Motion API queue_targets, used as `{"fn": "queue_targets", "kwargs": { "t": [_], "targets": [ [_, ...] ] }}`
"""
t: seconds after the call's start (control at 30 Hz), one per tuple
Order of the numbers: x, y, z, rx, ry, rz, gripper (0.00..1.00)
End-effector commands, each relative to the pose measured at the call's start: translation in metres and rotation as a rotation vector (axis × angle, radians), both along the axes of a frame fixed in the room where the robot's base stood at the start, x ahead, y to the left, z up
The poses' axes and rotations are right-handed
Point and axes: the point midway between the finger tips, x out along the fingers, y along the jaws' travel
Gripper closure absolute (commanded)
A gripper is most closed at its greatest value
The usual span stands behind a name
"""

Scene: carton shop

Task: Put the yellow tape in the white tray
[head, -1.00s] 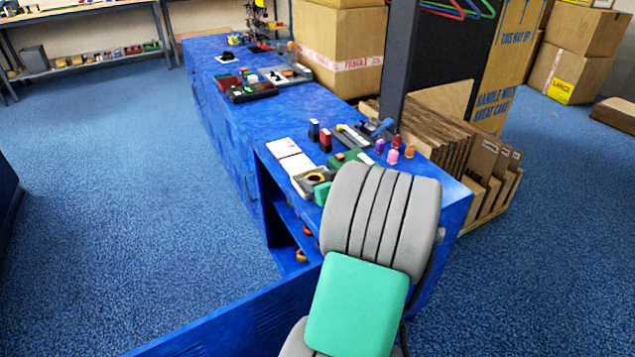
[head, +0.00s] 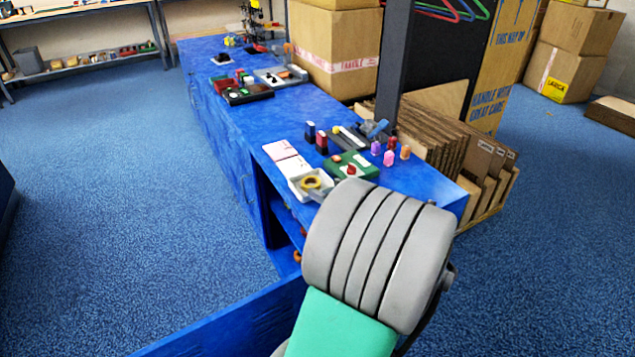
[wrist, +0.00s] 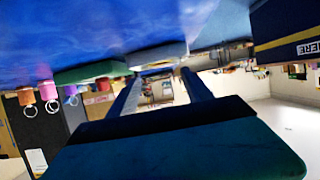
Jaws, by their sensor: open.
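The yellow tape (head: 313,182) is a small ring lying inside the white tray (head: 294,187) on the blue counter in the head view. In the wrist view, which is upside down, the pale edge of the tray (wrist: 160,53) shows beyond the fingers, and I cannot make out the tape there. My gripper (wrist: 160,76) is open, its two dark fingers apart with nothing between them. It is drawn back from the tray. In the head view my own arm hides most of the gripper.
A green tray (head: 362,168) with a red piece stands right beside the white tray. White cards (head: 286,158) lie behind it. Dark and red stamps (head: 316,138) and several coloured bottles (head: 390,157) stand nearby. A grey post (head: 391,60) rises at the counter's right edge.

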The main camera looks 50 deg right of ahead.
Motion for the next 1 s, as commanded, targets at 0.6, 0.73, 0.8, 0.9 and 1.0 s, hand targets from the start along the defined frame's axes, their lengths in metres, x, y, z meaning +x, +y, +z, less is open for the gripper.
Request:
{"fn": "queue_targets", "kwargs": {
  "t": [0.6,0.73,0.8,0.9,1.0],
  "targets": [
    [0.027,0.125,-0.018,0.111,0.26,0.222,0.42],
    [0.035,0.215,-0.039,0.163,0.492,0.321,0.42],
    [0.026,0.259,-0.045,0.172,0.612,0.349,0.42],
    [0.002,0.312,-0.048,0.167,0.764,0.354,0.42],
    [-0.026,0.347,-0.047,0.155,0.871,0.33,0.42]
  ]
}}
